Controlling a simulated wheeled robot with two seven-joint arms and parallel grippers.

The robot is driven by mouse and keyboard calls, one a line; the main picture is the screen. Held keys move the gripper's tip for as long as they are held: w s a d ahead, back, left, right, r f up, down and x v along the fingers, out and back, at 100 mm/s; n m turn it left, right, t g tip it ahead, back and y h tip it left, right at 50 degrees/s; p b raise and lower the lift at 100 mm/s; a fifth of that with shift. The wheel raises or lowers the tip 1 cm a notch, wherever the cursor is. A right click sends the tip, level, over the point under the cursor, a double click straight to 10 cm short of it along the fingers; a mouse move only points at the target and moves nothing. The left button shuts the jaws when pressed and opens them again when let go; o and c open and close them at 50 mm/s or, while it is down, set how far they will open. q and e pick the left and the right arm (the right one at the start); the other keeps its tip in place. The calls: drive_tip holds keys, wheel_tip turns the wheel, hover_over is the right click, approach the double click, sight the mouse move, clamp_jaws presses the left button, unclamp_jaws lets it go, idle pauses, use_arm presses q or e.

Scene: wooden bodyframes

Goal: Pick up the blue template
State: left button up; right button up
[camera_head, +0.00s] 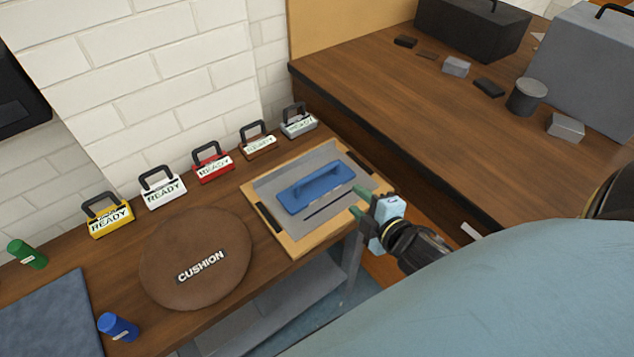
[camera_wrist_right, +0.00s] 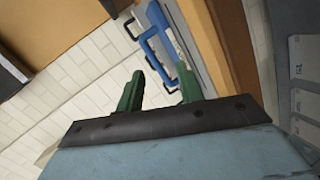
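The blue template (camera_head: 318,190) is a flat blue plate with a raised blue handle. It lies on a grey sheet on a wooden tray (camera_head: 299,248) with dark side handles. My right gripper (camera_head: 360,202), with green fingers, is at the tray's right edge, to the right of the template and apart from it. In the right wrist view my right gripper (camera_wrist_right: 160,77) is open with nothing between its fingers. The blue template (camera_wrist_right: 160,18) and its handle show beyond the fingertips there. My left gripper is in neither view.
A round brown cushion (camera_head: 196,262) lies left of the tray. Several coloured boxes marked READY, including a red one (camera_head: 213,166), stand along the wall. A blue cylinder (camera_head: 118,327) is at front left. A second wooden surface (camera_head: 420,95) with dark and grey items is at back right.

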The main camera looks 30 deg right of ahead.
sight(319, 174)
drive_tip(key=w+n+y, duration=0.1)
drive_tip(key=w, duration=0.1)
drive_tip(key=w+a+n+t, duration=0.1)
drive_tip(key=w+n, duration=0.1)
drive_tip(key=w, duration=0.1)
drive_tip(key=w+f+n+y, duration=0.1)
drive_tip(key=w+n, duration=0.1)
drive_tip(key=w, duration=0.1)
drive_tip(key=shift+w+a+f+t+y, duration=0.1)
drive_tip(key=shift+w+a+t+y, duration=0.1)
drive_tip(key=shift+t+y, duration=0.1)
drive_tip(key=shift+a+x, duration=0.15)
drive_tip(key=shift+x, duration=1.15)
drive_tip(key=shift+a+x, duration=0.15)
drive_tip(key=shift+x, duration=1.15)
clamp_jaws()
drive_tip(key=shift+r, duration=0.25)
